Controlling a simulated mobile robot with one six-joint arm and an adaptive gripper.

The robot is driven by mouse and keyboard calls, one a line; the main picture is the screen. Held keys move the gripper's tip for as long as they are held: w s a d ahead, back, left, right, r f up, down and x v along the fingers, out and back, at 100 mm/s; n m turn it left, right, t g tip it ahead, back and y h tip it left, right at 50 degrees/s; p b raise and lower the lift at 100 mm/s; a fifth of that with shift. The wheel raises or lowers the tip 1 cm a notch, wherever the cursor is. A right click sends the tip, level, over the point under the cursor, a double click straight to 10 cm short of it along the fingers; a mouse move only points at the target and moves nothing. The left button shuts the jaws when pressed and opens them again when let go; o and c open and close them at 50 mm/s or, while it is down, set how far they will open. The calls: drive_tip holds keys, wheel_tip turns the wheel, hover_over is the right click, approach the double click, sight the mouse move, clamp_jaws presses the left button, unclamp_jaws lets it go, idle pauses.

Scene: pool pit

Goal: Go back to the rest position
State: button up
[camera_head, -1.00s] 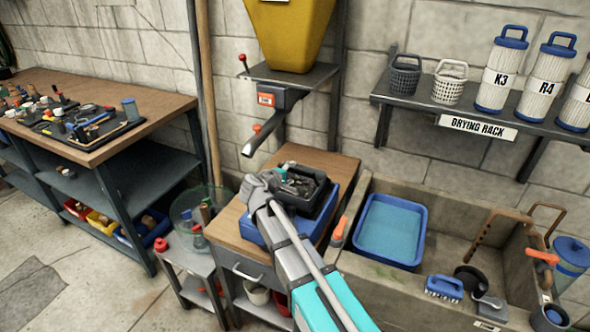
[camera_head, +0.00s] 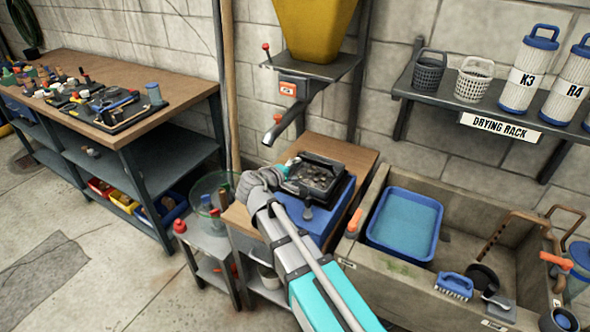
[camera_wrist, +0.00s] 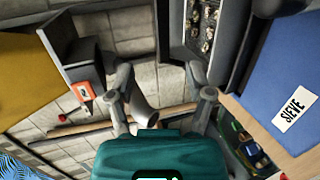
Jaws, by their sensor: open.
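My arm reaches up from the bottom of the head view. Its grey wrist (camera_head: 262,183) is beside the left edge of a black tray (camera_head: 318,176) with small dark pieces, which rests on a blue bin (camera_head: 338,215). The tray (camera_wrist: 203,28) shows there beyond the right finger, and the blue bin with a SIEVE label (camera_wrist: 295,110) is at right.
A yellow hopper (camera_head: 315,30) with a metal spout (camera_head: 285,125) hangs above and behind the wrist. A stone sink (camera_head: 450,235) holds a blue basin (camera_head: 405,225). A small side table (camera_head: 210,240) and a cluttered workbench (camera_head: 130,135) stand left. Open floor lies at lower left.

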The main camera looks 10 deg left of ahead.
idle(0.4)
drive_tip(key=s+d+f+m+g+p, duration=0.1)
drive_tip(key=d+m+g, duration=0.1)
drive_tip(key=d, duration=0.4)
drive_tip(key=s+d+f+m+g+p, duration=0.2)
drive_tip(key=d+m+g, duration=0.1)
drive_tip(key=d, duration=0.4)
drive_tip(key=s+d+f+m+g+p, duration=0.1)
drive_tip(key=s+d+m+g, duration=0.1)
drive_tip(key=d, duration=0.5)
drive_tip(key=shift+f+g+y, duration=0.2)
drive_tip(key=shift+g+y, duration=0.1)
drive_tip(key=shift+g, duration=0.1)
drive_tip(key=s+d+m+g+y+p, duration=0.4)
drive_tip(key=s+d+m+y, duration=0.1)
drive_tip(key=s+d, duration=0.4)
drive_tip(key=shift+s+d+m+g+y, duration=0.15)
drive_tip(key=shift+s+m+g+y, duration=0.25)
drive_tip(key=shift+s+m, duration=0.3)
drive_tip(key=shift+o, duration=0.5)
